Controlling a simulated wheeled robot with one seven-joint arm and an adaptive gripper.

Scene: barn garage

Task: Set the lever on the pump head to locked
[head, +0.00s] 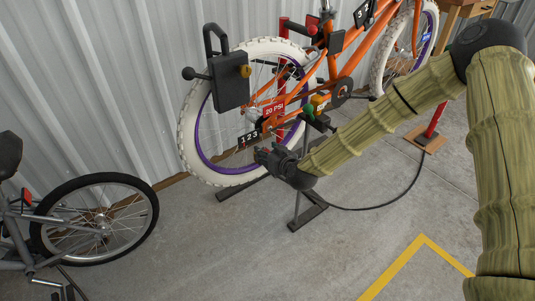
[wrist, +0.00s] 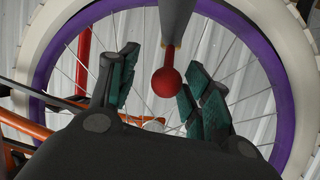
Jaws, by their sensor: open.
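My gripper (head: 264,155) is low beside the rear wheel of the orange bike in the head view. In the wrist view its teal-padded fingers (wrist: 162,72) are spread open. A red ball knob (wrist: 166,83) on a thin red stem stands between them, with a visible gap to the left finger. The gap to the right finger is small, and I cannot tell if they touch. The stem comes from a tapered dark grey body (wrist: 175,20) at the top edge. This looks like the pump head's lever, but its locked position cannot be read. The head view does not show the knob clearly.
The white-tyred bike wheel (head: 187,132) is right behind my gripper. A dark box (head: 230,82) with a black ball arm hangs above it. A black hose (head: 395,199) runs along the floor to a red pump (head: 436,119). A grey bike (head: 100,217) stands left.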

